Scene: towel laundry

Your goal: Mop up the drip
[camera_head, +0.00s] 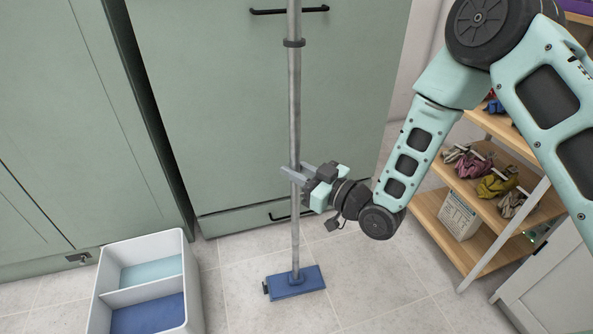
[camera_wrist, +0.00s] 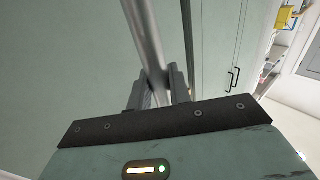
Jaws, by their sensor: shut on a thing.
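A mop stands upright in the head view, with a long grey pole (camera_head: 294,110) and a flat blue head (camera_head: 296,284) at floor level. My gripper (camera_head: 292,175) is shut on the pole, a little below its middle. The pole also shows in the wrist view (camera_wrist: 146,40), running up between the two dark fingers (camera_wrist: 158,90). I cannot make out a drip on the tiled floor in either view.
A white bin (camera_head: 146,237) with two compartments, one lined light teal and one blue, stands on the floor at left. Green cabinets (camera_head: 250,130) stand behind the mop. Floor tiles (camera_head: 385,295) right of the mop head are clear.

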